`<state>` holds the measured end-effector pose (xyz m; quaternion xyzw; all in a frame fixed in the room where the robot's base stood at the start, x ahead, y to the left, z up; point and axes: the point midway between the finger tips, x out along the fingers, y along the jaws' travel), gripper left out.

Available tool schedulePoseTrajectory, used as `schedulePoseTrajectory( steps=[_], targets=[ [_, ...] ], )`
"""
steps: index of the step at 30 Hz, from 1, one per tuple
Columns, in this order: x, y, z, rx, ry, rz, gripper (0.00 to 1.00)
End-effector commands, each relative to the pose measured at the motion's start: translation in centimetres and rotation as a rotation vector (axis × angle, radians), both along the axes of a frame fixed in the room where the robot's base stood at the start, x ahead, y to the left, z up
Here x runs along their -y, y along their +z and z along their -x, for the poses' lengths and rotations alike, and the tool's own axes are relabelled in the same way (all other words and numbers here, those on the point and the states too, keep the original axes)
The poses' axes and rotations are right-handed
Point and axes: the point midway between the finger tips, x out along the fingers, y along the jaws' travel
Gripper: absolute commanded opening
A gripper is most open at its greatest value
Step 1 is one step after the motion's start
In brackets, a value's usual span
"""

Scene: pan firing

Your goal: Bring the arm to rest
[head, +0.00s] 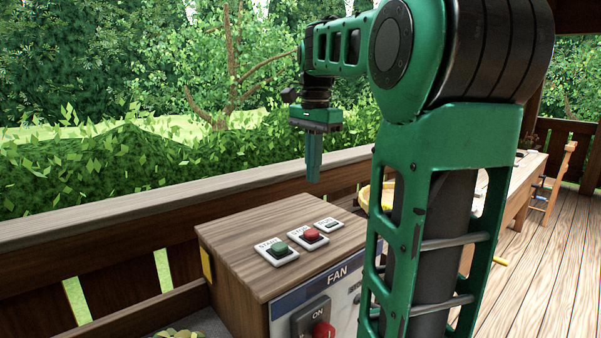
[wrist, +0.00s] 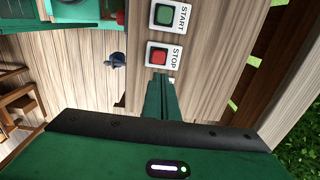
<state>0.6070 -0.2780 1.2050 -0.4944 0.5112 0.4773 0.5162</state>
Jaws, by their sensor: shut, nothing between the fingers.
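My gripper (head: 313,180) hangs pointing down above the far side of a wooden control box (head: 240,222) in the head view. Its green fingers are shut together with nothing between them, and they are apart from the box. In the wrist view the closed fingers (wrist: 160,84) point toward the box top, just below the red STOP button (wrist: 158,55) in the picture. My green arm is raised and bent, and its large link hides part of the box front and what lies behind it.
The box top carries a green START button (head: 281,249), a red STOP button (head: 311,236) and a third button plate (head: 329,224). A wooden railing (head: 120,225) runs behind. Wooden floor (head: 545,270) lies open at right.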

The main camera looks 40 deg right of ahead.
Motion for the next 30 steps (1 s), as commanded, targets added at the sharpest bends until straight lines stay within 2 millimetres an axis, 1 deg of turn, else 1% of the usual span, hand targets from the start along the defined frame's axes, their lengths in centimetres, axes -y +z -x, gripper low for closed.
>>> schedulePoseTrajectory(
  steps=[8, 10, 11, 14, 17, 18, 20, 21, 23, 24, 27, 30],
  targets=[
    [0.0, 0.0, 0.0, 0.000, 0.001, 0.000, 0.00],
    [-0.2, -0.3, 0.3, 0.000, 0.017, -0.001, 0.00],
    [-0.4, -0.6, 0.5, 0.000, 0.030, 0.000, 0.00],
    [-1.4, -2.4, 1.9, -0.003, 0.118, -0.001, 0.00],
    [-2.9, -5.5, 4.2, -0.009, 0.264, -0.002, 0.00],
    [-3.6, -7.0, 5.4, -0.011, 0.333, -0.003, 0.00],
    [-4.7, -9.3, 7.2, -0.014, 0.438, -0.003, 0.00],
    [-5.4, -10.8, 8.5, -0.016, 0.509, -0.003, 0.00],
    [-6.4, -13.1, 10.4, -0.017, 0.614, -0.004, 0.00],
    [-7.0, -14.6, 11.7, -0.019, 0.681, -0.005, 0.00],
    [-8.5, -18.1, 14.6, -0.022, 0.836, -0.007, 0.00],
    [-9.6, -20.7, 16.9, -0.024, 0.955, -0.010, 0.00]
  ],
)
